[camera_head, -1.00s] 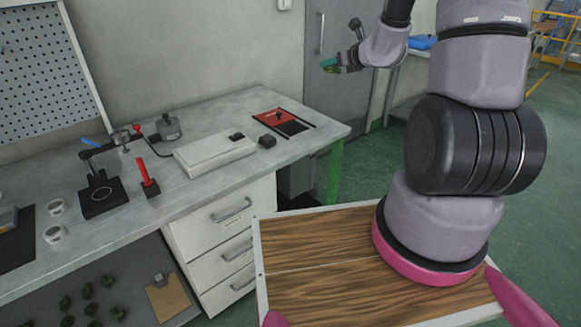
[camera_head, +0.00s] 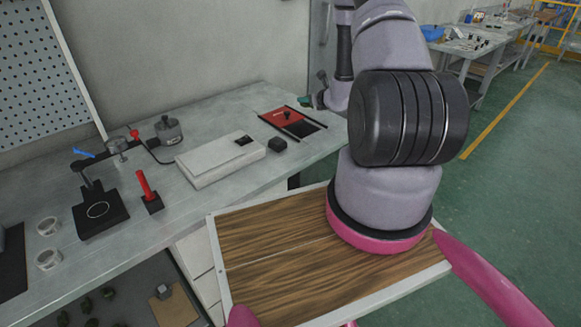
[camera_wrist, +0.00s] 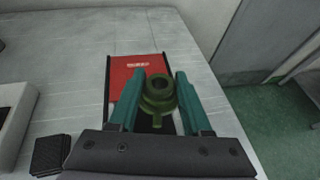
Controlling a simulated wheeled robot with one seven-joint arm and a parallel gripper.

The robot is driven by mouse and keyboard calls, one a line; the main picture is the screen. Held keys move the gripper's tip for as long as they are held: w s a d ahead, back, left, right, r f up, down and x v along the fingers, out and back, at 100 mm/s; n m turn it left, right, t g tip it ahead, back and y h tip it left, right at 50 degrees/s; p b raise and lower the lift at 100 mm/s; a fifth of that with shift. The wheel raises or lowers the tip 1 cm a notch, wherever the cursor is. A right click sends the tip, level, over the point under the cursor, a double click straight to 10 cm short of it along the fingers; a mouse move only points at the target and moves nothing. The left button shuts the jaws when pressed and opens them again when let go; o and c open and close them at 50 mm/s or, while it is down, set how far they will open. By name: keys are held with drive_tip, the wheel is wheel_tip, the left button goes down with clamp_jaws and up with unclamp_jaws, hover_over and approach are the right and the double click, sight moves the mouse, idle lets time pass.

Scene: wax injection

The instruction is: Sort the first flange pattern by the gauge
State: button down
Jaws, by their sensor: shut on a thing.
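In the wrist view, the teal fingers of my gripper (camera_wrist: 160,105) are shut on a green flange pattern (camera_wrist: 158,88), a round part with a central hole and a stub toward the camera. It is over a flat red-and-black tray (camera_wrist: 124,75); I cannot tell whether it touches it. That tray (camera_head: 281,118), red at the back left and black at the front right, lies at the bench's right end in the head view. A black stand with a round plate and an arm (camera_head: 101,212), perhaps the gauge, stands at the left.
A white flat box (camera_head: 215,163) and a small black block (camera_head: 277,145) lie left of the tray. Several dark green parts lie on the shelf below.

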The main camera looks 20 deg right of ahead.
drive_tip(key=shift+f, duration=2.8)
drive_tip(key=shift+c, duration=1.3)
unclamp_jaws()
drive_tip(key=shift+s, duration=0.1)
drive_tip(key=v, duration=1)
drive_tip(key=shift+s, duration=0.25)
drive_tip(key=shift+r, duration=0.15)
